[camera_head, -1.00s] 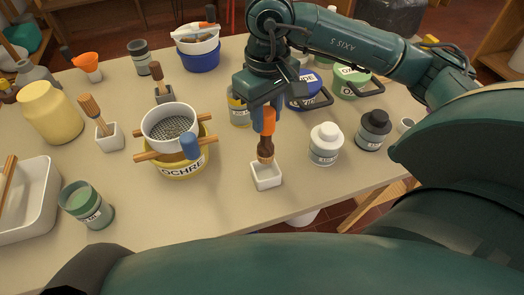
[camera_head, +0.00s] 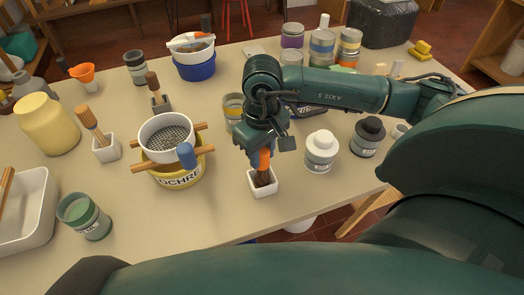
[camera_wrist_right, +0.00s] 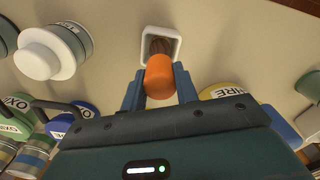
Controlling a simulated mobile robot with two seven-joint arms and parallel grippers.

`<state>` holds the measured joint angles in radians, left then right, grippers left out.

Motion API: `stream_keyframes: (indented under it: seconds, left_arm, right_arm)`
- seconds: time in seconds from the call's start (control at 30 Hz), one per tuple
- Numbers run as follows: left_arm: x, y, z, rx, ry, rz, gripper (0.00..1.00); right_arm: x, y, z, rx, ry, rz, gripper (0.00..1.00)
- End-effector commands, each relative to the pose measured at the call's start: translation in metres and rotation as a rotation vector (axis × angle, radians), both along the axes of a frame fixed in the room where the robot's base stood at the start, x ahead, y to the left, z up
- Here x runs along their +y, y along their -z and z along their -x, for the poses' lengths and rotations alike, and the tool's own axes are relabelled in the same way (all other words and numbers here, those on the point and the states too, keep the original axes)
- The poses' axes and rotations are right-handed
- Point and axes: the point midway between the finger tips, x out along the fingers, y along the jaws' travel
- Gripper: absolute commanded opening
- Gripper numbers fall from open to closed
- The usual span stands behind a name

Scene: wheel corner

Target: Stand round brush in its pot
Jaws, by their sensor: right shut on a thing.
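The round brush has an orange handle (camera_head: 264,159) and a dark brown head (camera_head: 263,178). My right gripper (camera_head: 262,152) is shut on the handle and points down over a small white square pot (camera_head: 262,191). The brush head is at the pot's mouth, and its lower end seems to be inside, behind the front wall. In the right wrist view the orange handle (camera_wrist_right: 160,78) is between the blue fingers (camera_wrist_right: 159,88), and the bristles show within the white pot (camera_wrist_right: 146,45). My left gripper is not in view.
A white-capped jar (camera_head: 320,152) and a black-capped jar (camera_head: 368,137) stand right of the pot. The yellow ochre tub (camera_head: 180,176) with a sieve stands to the left. Another white pot (camera_head: 106,150) holds a brush. The table in front of the white pot is clear.

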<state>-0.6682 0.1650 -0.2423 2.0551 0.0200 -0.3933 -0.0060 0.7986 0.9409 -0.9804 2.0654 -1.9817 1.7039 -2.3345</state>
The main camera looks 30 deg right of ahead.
Motion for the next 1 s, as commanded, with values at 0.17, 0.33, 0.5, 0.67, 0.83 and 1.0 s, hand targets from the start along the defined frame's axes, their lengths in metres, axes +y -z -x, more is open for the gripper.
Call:
stream_keyframes:
  seconds: [0.17, 0.33, 0.5, 0.67, 0.83, 1.0]
  left_arm:
    - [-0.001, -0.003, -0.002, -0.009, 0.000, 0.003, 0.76]
    - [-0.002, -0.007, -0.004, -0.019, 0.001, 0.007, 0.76]
    - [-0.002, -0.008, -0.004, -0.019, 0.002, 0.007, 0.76]
    - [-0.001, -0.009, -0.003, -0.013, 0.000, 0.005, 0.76]
    - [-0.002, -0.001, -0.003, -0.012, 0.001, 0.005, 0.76]
    - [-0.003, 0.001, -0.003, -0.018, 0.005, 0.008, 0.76]
  right_arm:
    - [0.000, 0.001, 0.000, 0.001, 0.000, 0.000, 0.42]
    - [0.000, 0.001, 0.000, 0.001, 0.001, 0.000, 0.52]
    - [0.000, 0.001, 0.000, 0.001, 0.001, 0.000, 0.52]
    - [0.000, -0.007, -0.001, -0.002, 0.000, 0.000, 0.52]
    - [0.000, -0.039, -0.002, -0.007, 0.000, -0.001, 0.52]
    - [0.000, -0.077, -0.001, -0.007, -0.001, 0.000, 0.52]
